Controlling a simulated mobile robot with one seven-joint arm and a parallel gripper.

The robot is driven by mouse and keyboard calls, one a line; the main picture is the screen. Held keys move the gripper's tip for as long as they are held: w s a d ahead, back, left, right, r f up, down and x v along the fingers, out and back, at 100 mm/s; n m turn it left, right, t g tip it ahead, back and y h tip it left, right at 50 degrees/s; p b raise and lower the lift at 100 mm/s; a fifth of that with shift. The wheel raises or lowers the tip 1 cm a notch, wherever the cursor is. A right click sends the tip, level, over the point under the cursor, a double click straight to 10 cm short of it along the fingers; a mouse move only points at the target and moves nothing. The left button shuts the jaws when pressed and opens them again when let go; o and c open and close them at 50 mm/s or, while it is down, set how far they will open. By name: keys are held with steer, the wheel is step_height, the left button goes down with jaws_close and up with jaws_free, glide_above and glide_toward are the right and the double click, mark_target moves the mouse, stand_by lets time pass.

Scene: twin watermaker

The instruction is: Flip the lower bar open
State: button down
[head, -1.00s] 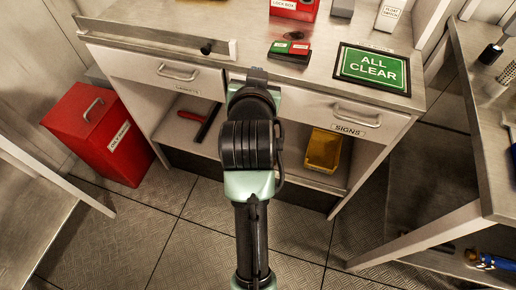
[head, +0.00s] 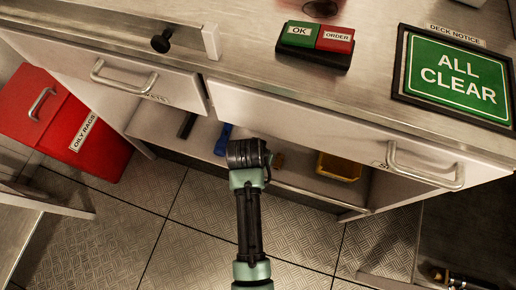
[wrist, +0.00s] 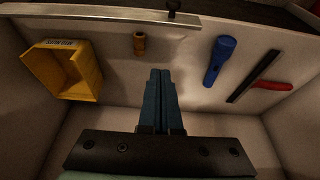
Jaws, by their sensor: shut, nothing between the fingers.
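In the wrist view a pale metal bar (wrist: 100,13) runs across the top and ends right of centre. A small black knob (wrist: 173,7) stands by it near that end. I take this for the lower bar, but cannot tell how it is hinged. My gripper (wrist: 160,74) is shut and empty, apart from the bar, over the inside of the shelf space. In the head view my arm reaches under the drawers, and the gripper's fingers are hidden. A second bar with a black knob (head: 160,43) and white end block (head: 211,42) lies along the counter's front edge.
The shelf holds a yellow bin (wrist: 84,70), a brass-coloured piece (wrist: 139,43), a blue torch (wrist: 219,60) and a red-handled tool (wrist: 272,85). Drawer handles (head: 125,77) jut out above. A red rag box (head: 68,120) stands at the left.

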steer(key=shift+s+r, duration=0.1)
steer(key=shift+s, duration=0.05)
steer(key=b+x, duration=0.6)
steer(key=x, duration=0.5)
steer(key=s, duration=0.1)
steer(key=s+a, duration=0.1)
steer(key=shift+s+r, duration=0.3)
steer(key=shift+r, duration=0.1)
steer(key=shift+s+a+r, duration=0.1)
steer(key=shift+s+a, duration=0.05)
steer(key=shift+s, duration=0.5)
steer(key=shift+s+p, duration=0.15)
steer(key=shift+p, duration=0.15)
